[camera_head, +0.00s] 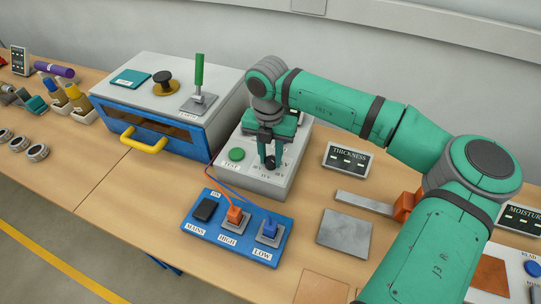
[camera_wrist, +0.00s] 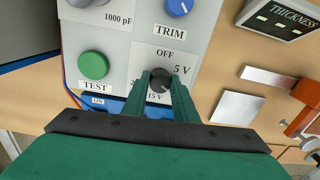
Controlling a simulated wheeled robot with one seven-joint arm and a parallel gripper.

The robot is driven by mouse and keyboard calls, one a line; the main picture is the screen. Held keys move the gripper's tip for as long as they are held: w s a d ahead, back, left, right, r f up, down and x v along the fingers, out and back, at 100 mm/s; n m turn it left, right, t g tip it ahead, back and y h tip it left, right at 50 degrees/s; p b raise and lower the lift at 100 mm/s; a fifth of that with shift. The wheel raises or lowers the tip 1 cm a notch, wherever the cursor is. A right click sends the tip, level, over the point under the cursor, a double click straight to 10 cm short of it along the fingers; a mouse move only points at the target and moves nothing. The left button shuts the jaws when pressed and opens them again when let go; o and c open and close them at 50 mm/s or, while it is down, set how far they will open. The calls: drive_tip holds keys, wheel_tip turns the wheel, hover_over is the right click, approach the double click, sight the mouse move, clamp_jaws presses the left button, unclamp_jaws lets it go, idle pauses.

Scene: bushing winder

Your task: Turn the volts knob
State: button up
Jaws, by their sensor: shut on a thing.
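The volts knob (camera_wrist: 160,80) is a small black dial on the light grey test box (camera_head: 245,180). In the wrist view the labels OFF, 5 V and 15 V show around it; another label at its left is mostly hidden by a finger. My gripper (camera_wrist: 160,82) points down at the box, with its two green fingers closed on either side of the knob. In the head view my gripper (camera_head: 270,162) is over the right part of the box, and the knob is mostly hidden by the fingers.
A green TEST button (camera_wrist: 94,65) is left of the knob, and a blue TRIM knob (camera_wrist: 179,6) is beyond it. A blue panel (camera_head: 237,226) with a MAINS switch and plugs stands in front. A THICKNESS display (camera_head: 347,159) stands at the right.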

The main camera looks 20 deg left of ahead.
sight(269, 159)
drive_tip(key=o, duration=1)
drive_tip(key=shift+o, duration=0.2)
drive_tip(key=shift+r, duration=0.15)
wheel_tip(269, 159, up, 11)
drive_tip(key=shift+a+f, duration=0.15)
drive_tip(key=shift+f, duration=0.05)
drive_tip(key=shift+f, duration=0.1)
